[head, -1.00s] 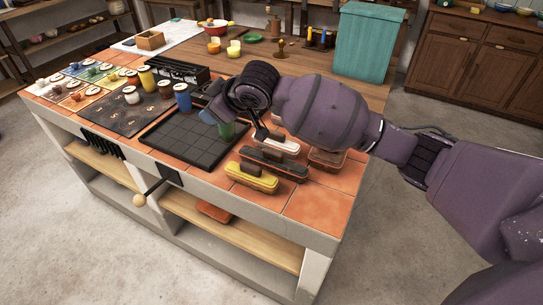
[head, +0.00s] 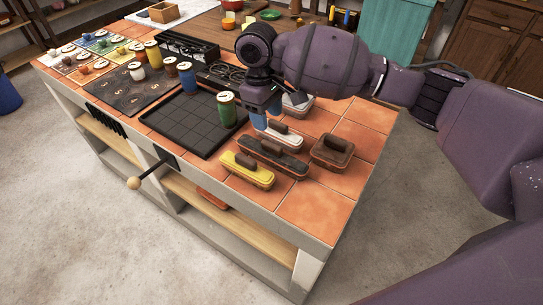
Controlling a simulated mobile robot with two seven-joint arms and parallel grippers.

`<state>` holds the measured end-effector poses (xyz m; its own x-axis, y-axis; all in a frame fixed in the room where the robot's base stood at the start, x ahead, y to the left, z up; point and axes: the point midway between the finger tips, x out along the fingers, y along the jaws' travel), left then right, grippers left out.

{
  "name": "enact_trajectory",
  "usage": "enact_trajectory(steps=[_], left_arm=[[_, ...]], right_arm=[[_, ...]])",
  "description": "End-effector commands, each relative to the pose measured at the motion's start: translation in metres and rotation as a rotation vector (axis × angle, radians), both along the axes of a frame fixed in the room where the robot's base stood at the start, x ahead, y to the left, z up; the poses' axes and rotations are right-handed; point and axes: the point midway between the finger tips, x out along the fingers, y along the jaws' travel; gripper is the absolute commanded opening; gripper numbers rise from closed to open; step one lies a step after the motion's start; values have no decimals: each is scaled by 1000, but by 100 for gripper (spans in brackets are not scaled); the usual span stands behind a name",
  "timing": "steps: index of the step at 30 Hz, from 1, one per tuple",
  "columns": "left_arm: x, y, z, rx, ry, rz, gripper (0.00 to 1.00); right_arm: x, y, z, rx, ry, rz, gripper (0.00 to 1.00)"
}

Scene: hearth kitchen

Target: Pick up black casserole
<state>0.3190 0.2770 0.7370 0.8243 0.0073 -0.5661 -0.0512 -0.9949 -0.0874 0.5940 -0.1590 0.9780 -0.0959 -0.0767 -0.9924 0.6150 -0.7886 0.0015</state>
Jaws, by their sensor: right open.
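A long dark, nearly black casserole (head: 271,158) with a brown handle on its lid lies on the orange tiled worktop. It sits between a yellow casserole (head: 247,171) in front and a white casserole (head: 283,138) behind. My right gripper (head: 276,110) is open and hangs above and behind the white casserole, apart from the black one. One bluish fingertip shows beside the green jar; the view of the other finger is less clear. My left gripper is not in view.
A brown square casserole (head: 331,150) stands close on the right. A green jar (head: 227,110) stands left of the gripper, at the edge of a black gridded tray (head: 185,124). The worktop's front right corner tiles (head: 315,210) are clear.

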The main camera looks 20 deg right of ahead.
Motion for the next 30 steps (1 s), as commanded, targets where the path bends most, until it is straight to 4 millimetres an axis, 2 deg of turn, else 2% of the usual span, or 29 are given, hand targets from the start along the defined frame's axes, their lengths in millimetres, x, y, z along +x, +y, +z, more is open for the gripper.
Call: enact_trajectory(steps=[9, 17, 25, 30], left_arm=[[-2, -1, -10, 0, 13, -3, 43], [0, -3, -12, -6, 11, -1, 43], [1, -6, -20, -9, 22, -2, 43], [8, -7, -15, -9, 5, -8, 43]], right_arm=[[-4, -4, -46, 0, 4, 0, 51], [-3, -5, -61, 1, 1, -1, 51], [-3, -10, -98, 1, 4, 0, 51], [-3, -11, -106, 0, -1, -1, 51]])
